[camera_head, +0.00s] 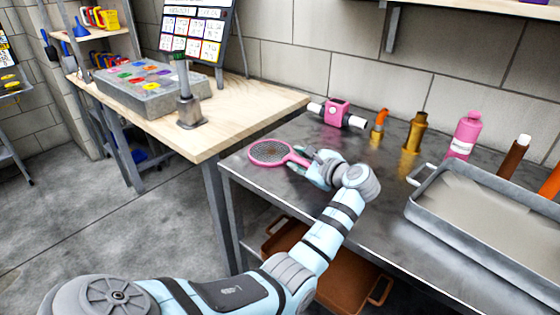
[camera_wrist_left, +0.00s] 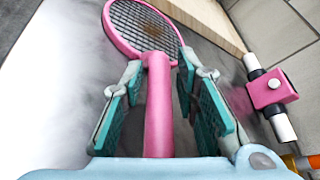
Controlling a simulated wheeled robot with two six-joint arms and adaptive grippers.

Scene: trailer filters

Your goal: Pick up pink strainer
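The pink strainer (camera_head: 268,153) has a round dark mesh head and a straight handle. It lies on the dark metal table near its left end, its head pointing left. In the left wrist view the strainer handle (camera_wrist_left: 158,115) runs between the fingers, with the mesh head beyond the tips. My left gripper (camera_head: 303,154) is at the handle. In the left wrist view my left gripper (camera_wrist_left: 160,72) has its teal-padded fingers on both sides of the handle, with gaps visible beside it. It looks open. My right gripper is not in view.
A pink block with white ends (camera_head: 338,114) stands behind the gripper. Several bottles, including a pink one (camera_head: 465,135), line the back. A grey metal tray (camera_head: 425,205) takes up the right. A wooden table (camera_head: 230,118) adjoins at the left. An orange-brown crate (camera_head: 340,285) sits below.

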